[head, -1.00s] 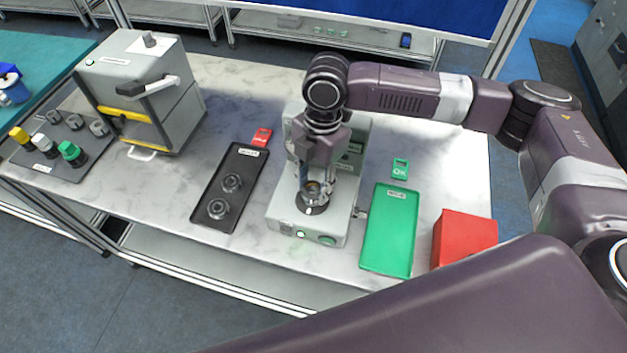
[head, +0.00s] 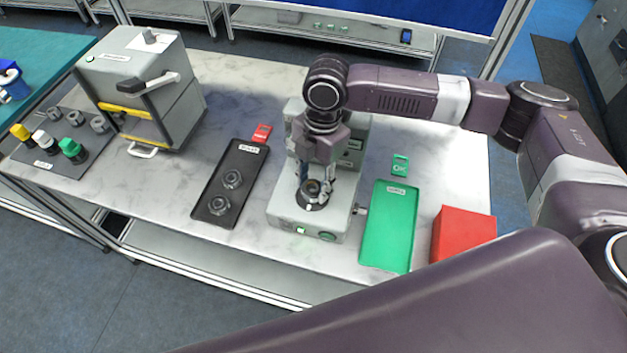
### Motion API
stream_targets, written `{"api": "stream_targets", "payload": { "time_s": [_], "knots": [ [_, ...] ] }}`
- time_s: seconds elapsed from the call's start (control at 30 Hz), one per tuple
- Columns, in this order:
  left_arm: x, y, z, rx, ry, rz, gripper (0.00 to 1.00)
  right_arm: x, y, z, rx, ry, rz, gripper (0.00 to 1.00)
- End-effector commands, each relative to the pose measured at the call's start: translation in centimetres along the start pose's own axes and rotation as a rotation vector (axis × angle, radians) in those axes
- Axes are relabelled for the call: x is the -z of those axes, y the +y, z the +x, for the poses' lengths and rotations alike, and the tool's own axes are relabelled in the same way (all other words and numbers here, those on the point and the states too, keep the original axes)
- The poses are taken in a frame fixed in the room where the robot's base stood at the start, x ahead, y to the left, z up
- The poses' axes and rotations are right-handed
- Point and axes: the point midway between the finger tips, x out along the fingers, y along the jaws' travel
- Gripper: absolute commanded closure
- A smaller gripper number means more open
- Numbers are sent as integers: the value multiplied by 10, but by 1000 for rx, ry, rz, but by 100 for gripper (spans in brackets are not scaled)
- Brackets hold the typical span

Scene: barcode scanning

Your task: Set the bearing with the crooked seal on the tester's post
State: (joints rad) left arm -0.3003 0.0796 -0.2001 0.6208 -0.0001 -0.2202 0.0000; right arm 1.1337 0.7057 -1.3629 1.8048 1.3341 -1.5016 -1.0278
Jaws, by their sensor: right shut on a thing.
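The tester (head: 284,208) is a pale grey machine in the middle of the table, with a small lit green light on its front. My right gripper (head: 314,192) points down over its post and is shut on a bearing (head: 312,187). The bearing is at the post, but the fingers hide part of it, and I cannot tell whether it is fully seated. Its seal is too small to judge. Two more bearings (head: 233,179) (head: 221,205) lie in the black tray (head: 246,161) left of the tester. My left gripper is not in view.
A green tray (head: 388,230) and a red box (head: 464,234) stand right of the tester, with a green OK tag (head: 400,166) behind. A red tag (head: 262,133) lies behind the black tray. A grey press-like machine (head: 142,90) and a dark mat (head: 52,160) with several parts are at left.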

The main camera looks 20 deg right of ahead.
Motion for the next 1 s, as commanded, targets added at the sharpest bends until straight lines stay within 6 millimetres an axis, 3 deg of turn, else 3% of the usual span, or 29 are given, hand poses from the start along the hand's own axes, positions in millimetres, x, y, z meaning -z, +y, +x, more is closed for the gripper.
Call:
{"api": "stream_targets", "payload": {
  "time_s": [0.43,0.47,0.6,0.83,0.93,1.0],
  "knots": [
    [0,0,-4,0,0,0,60,-1,0,6,0,0,0,92],
    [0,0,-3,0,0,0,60,-1,0,6,-1,0,0,60],
    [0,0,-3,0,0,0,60,-1,0,6,0,0,0,45],
    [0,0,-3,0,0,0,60,-1,0,6,1,-1,0,42],
    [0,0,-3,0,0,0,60,-1,0,6,1,-1,0,32],
    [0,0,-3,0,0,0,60,-1,0,6,1,-1,0,32]
  ]
}}
